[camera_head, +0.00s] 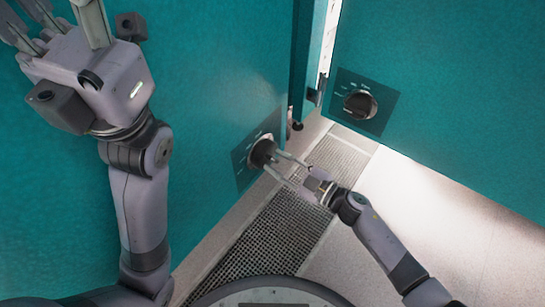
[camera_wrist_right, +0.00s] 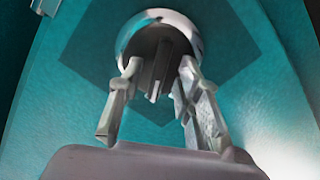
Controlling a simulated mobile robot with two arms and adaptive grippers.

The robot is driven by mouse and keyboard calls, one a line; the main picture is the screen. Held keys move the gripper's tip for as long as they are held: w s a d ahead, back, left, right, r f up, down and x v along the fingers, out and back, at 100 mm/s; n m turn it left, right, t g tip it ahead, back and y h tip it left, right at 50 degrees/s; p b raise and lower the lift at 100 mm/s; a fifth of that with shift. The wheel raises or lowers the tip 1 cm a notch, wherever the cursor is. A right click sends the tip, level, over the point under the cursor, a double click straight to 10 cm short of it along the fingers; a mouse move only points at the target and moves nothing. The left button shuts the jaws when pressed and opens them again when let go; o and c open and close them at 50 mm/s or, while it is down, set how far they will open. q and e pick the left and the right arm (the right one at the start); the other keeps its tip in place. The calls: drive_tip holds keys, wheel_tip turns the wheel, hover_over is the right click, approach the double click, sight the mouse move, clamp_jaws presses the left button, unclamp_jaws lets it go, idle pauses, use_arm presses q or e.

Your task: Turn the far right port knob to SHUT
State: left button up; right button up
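A dark round knob (camera_head: 262,153) sits on a dark plate (camera_head: 243,165) low on the middle teal panel. My right gripper (camera_head: 273,161) reaches it from the lower right, its two fingers spread. In the right wrist view the fingertips (camera_wrist_right: 158,68) stand on either side of the knob's ridged dark grip (camera_wrist_right: 160,62), inside a shiny ring; I cannot tell whether they touch it. A second dark knob (camera_head: 360,104) is on the right teal panel, with no gripper near. The knob labels are too small to read. My left gripper (camera_head: 65,12) is raised at upper left, open and empty.
The middle teal panel (camera_head: 215,90) and the right teal panel (camera_head: 450,90) flank a narrow gap with a bright vertical strip (camera_head: 326,45). A dark floor grating (camera_head: 285,230) runs below. Pale floor (camera_head: 410,200) at the right is clear apart from my right arm.

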drive_tip(key=shift+a, duration=0.15)
clamp_jaws()
idle(0.4)
